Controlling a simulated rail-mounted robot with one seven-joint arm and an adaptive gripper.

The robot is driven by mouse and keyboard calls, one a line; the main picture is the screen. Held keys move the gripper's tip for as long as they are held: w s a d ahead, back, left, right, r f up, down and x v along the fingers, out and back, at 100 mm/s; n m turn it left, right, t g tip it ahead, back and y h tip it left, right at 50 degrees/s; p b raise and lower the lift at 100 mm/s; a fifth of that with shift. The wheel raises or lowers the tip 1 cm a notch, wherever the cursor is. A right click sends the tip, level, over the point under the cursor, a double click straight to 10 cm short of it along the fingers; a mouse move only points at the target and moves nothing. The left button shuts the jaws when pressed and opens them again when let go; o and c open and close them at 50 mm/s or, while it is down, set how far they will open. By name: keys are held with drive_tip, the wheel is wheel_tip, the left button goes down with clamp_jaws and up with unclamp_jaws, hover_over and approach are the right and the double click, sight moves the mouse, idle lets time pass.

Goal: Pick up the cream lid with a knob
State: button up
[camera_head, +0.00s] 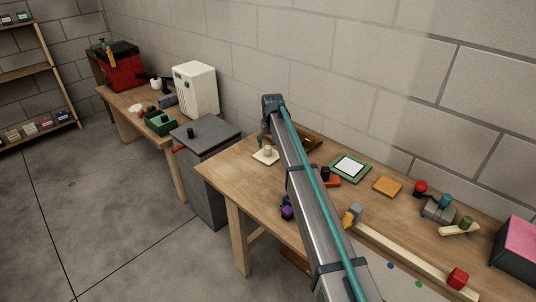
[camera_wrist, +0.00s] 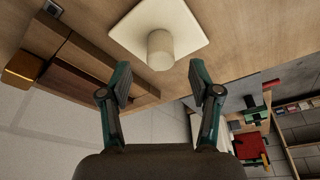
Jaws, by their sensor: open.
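The cream lid (camera_head: 262,158) is a flat square plate with a knob, lying on the near wooden table toward its left end. In the wrist view the lid (camera_wrist: 185,18) is at the top centre, its round knob (camera_wrist: 160,48) pointing toward the space between my fingertips. My gripper (camera_wrist: 160,80) is open and empty, one finger to each side of the knob's line, with a gap before it. In the head view my gripper (camera_head: 266,136) is just above the lid, partly hidden by my arm.
A brown wooden box (camera_wrist: 85,62) is close to my left finger in the wrist view. On the same table are a green-framed white panel (camera_head: 349,167), an orange block (camera_head: 387,186) and a long wooden strip (camera_head: 410,257). A grey cabinet (camera_head: 206,150) stands beyond the table's left end.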

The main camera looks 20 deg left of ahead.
sight(268, 146)
drive_tip(key=shift+p+x, duration=0.95)
drive_tip(key=shift+x, duration=1.65)
clamp_jaws()
drive_tip(key=shift+r, duration=0.15)
drive_tip(key=shift+r+b, duration=0.45)
drive_tip(key=s+d+r+b, duration=0.4)
drive_tip(key=s+d+r, duration=0.2)
drive_tip(key=s+r, duration=0.6)
drive_tip(key=shift+s+d, duration=0.15)
drive_tip(key=shift+s, duration=0.1)
